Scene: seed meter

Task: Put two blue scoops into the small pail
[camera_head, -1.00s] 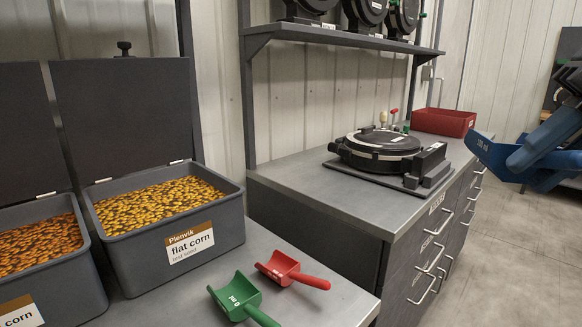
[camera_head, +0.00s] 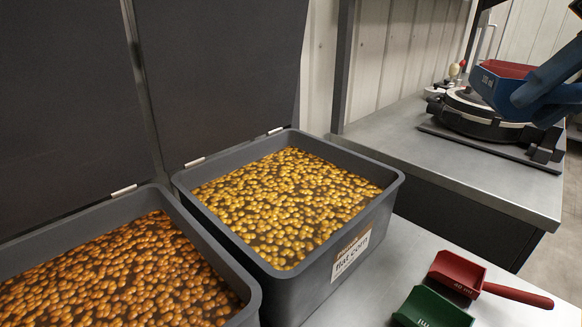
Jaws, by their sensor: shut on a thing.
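A blue scoop (camera_head: 487,85) with a white volume label is at the upper right of the head view, in front of the round black device. My gripper (camera_head: 545,95), with dark blue fingers, is shut on the scoop and partly cut off by the right edge. I cannot tell whether the scoop holds anything. An open grey bin of yellow flat corn (camera_head: 375,213) stands in the middle, and its lid is raised. No small pail shows in this view.
Another grey bin (camera_head: 247,290) with orange kernels is at lower left. A red scoop (camera_head: 458,272) and a green scoop (camera_head: 432,308) lie on the near bench. The round device (camera_head: 468,122) stands on the far bench. A red surface (camera_head: 510,68) shows behind the blue scoop.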

